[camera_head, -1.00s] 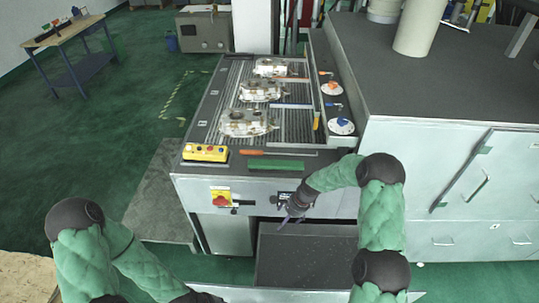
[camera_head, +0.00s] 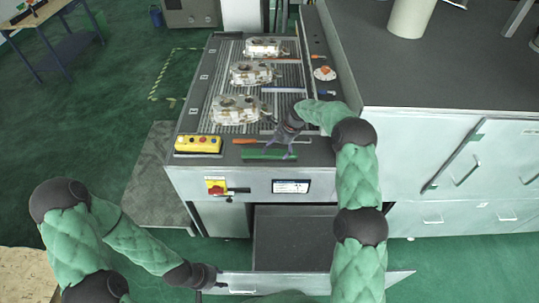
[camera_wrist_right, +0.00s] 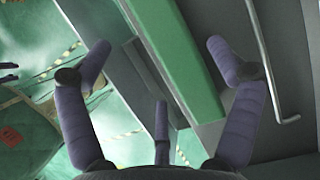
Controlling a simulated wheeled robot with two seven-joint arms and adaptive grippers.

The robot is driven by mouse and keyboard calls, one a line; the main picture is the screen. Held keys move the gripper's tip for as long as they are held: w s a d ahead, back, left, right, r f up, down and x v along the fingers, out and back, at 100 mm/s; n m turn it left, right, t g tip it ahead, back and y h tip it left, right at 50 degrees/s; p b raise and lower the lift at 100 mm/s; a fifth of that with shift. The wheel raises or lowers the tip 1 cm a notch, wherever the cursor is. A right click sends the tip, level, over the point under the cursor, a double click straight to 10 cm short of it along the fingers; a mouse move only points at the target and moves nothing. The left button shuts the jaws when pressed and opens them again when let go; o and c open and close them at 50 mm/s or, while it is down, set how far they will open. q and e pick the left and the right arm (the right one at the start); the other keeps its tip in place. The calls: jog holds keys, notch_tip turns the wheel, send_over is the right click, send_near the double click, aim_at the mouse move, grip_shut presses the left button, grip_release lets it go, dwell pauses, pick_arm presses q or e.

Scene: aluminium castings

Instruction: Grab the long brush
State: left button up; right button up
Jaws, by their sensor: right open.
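A long green bar (camera_head: 254,155), which looks like the long brush, lies along the front edge of the machine table (camera_head: 186,125). It runs diagonally through the right wrist view (camera_wrist_right: 178,50). My right gripper (camera_head: 278,147) is over it, with its fingers spread; in the wrist view the open fingers (camera_wrist_right: 160,72) lie on either side of the bar, and nothing is held. The gap in height between fingers and bar cannot be told. My left gripper (camera_head: 212,284) is low in front of the machine, away from the table top; its fingers are too small to read.
An orange-handled tool (camera_head: 243,141) lies just behind the green bar. Several castings (camera_head: 236,110) stand on the slatted bed. A yellow button box (camera_head: 198,145) sits at the front left corner. A grey cabinet (camera_head: 430,140) stands at right.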

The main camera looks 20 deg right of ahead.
aim_at(270, 154)
jog(key=shift+w+f, duration=0.15)
jog(key=shift+f, duration=0.05)
jog(key=shift+a+f+p, duration=0.3)
jog(key=shift+f+p, duration=0.1)
jog(key=shift+f, duration=0.15)
jog(key=shift+w+p+x, duration=0.15)
jog(key=shift+p+x, duration=0.15)
jog(key=shift+x, duration=0.65)
jog(key=shift+w+p+x, duration=0.1)
jog(key=shift+p+x, duration=0.15)
jog(key=shift+x, duration=0.7)
jog(key=c, duration=1.3)
